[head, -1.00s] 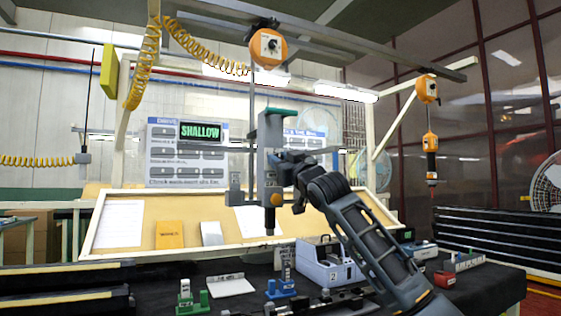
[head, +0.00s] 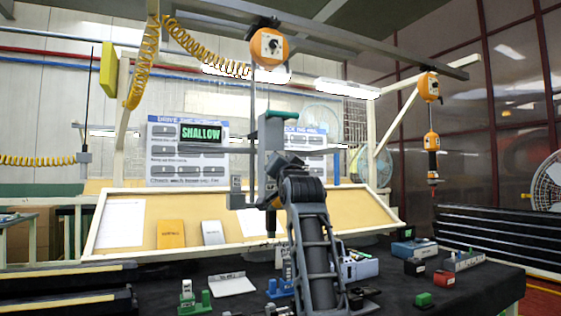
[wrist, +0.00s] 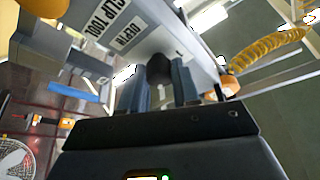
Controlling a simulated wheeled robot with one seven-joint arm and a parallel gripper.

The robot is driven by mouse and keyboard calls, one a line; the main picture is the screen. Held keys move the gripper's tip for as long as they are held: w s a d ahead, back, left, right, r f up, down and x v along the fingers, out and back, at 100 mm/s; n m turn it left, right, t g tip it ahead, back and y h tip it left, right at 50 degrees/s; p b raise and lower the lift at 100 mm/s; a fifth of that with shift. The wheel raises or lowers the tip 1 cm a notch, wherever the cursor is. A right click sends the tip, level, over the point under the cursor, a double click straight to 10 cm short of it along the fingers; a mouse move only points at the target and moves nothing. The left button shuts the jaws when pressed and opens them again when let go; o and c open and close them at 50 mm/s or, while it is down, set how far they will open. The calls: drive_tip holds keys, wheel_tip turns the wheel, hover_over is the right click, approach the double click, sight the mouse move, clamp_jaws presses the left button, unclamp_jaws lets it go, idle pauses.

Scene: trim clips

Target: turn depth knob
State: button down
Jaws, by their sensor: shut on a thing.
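The tool (head: 270,150) hangs upright on a rod above the bench, with a grey body and a green cap. In the wrist view its light grey body (wrist: 150,30) fills the top and carries printed lettering. The dark round depth knob (wrist: 159,68) sits between my gripper's two fingers (wrist: 160,86), which are shut on it. In the head view my gripper (head: 276,168) is against the tool's right side, and the knob is hidden by my gripper and wrist. A display (head: 201,133) behind reads SHALLOW in green.
An orange balancer (head: 268,47) hangs above the tool, and an orange driver (head: 432,155) hangs at right. The tilted board (head: 180,205) stands behind. The dark bench holds a blue-white box (head: 362,266), a green block (head: 424,299) and a white sheet (head: 232,284).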

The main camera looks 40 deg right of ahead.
drive_tip(key=shift+a+r+m+g+h, duration=0.1)
drive_tip(key=shift+m+g+h, duration=0.45)
drive_tip(key=shift+m, duration=1.35)
drive_tip(key=c, duration=0.8)
unclamp_jaws()
drive_tip(key=shift+g, duration=0.25)
drive_tip(key=shift+b+v, duration=0.5)
drive_tip(key=shift+v, duration=3.4)
